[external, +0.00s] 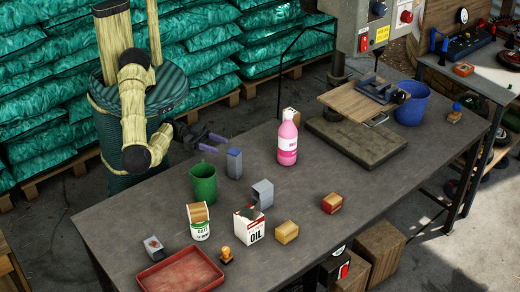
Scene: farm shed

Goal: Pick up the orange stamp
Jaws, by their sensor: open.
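The orange stamp (226,254) is small, with an orange knob-like handle above a dark base. It stands upright near the table's front edge, just right of the red tray. My gripper (219,143) is open and empty, with purple-tinted fingers. It is over the far left part of the table, behind the green cup and well apart from the stamp.
Between gripper and stamp stand a green cup (203,184), a grey-blue block (234,163), a can (200,229) with a wooden block on top and an oil carton (249,228). A red tray (181,272) lies left of the stamp. The table's middle right is fairly clear.

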